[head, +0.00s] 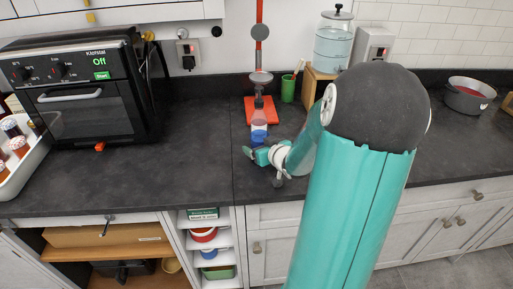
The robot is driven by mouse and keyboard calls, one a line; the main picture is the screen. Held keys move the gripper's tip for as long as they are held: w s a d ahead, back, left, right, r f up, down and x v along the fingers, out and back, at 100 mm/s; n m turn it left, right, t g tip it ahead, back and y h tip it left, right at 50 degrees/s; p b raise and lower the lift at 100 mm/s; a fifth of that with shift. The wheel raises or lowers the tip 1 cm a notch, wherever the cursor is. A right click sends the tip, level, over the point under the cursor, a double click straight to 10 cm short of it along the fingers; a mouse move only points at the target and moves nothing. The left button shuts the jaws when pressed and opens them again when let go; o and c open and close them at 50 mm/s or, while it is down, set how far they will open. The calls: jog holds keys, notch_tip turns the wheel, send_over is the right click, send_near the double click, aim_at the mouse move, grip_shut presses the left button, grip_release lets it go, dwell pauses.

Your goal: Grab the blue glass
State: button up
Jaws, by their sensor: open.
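A small blue item (259,138), which seems to be the blue glass, is on the dark counter (190,165), just in front of the red board. A whitish and pinkish translucent shape (259,118) shows right above it in the picture, and I cannot tell whether they are separate. My teal gripper (252,152) is low over the counter, just in front of the blue item. Its jaws are open, and nothing shows held between them. I cannot tell whether a finger touches the blue item. My large teal arm hides part of the counter to the right.
A red board (264,110) with a red upright post (260,45) stands behind. A green cup (288,89), a water dispenser (333,42) and a wooden stand (309,92) are to its right. A black oven (80,85) is left. Counter between oven and gripper is clear.

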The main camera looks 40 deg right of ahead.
jog(key=shift+w+f, duration=0.1)
jog(key=shift+w, duration=0.4)
jog(key=shift+s, duration=0.3)
jog(key=shift+w, duration=0.2)
jog(key=c, duration=0.3)
jog(key=shift+s, duration=0.2)
jog(key=c, duration=0.7)
jog(key=shift+w, duration=0.1)
jog(key=shift+c, duration=1.4)
jog(key=shift+r, duration=0.2)
